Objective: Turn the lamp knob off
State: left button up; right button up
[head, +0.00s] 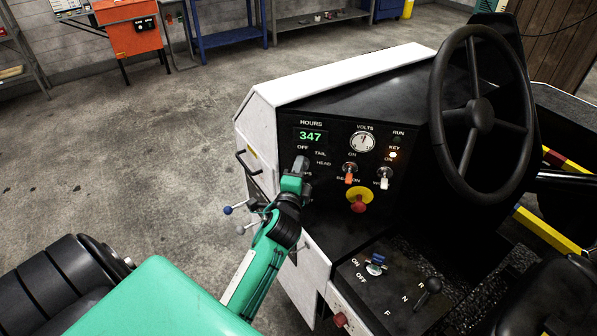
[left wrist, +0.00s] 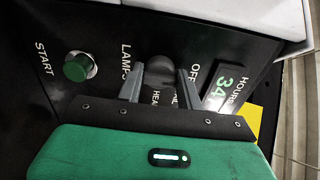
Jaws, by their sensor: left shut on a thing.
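The lamp knob (left wrist: 160,68) is a dark round knob on the black panel, seen in the left wrist view between the labels LAMPS and OFF, with HEAD and a partly covered TAIL beside it. My left gripper (left wrist: 160,86) has a grey finger on each side of the knob and is shut on it. In the head view my left gripper (head: 300,170) reaches the panel just below the hours display and covers most of the knob. Which label the knob points at cannot be told. My right gripper is not in view.
A green START button (left wrist: 78,67) and a steering wheel (head: 480,114) are nearby.

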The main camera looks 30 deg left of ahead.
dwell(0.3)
pick_arm(q)
jog(key=shift+n, duration=0.3)
jog(key=o, duration=1)
jog(key=b+v, duration=0.4)
jog(key=v, duration=1)
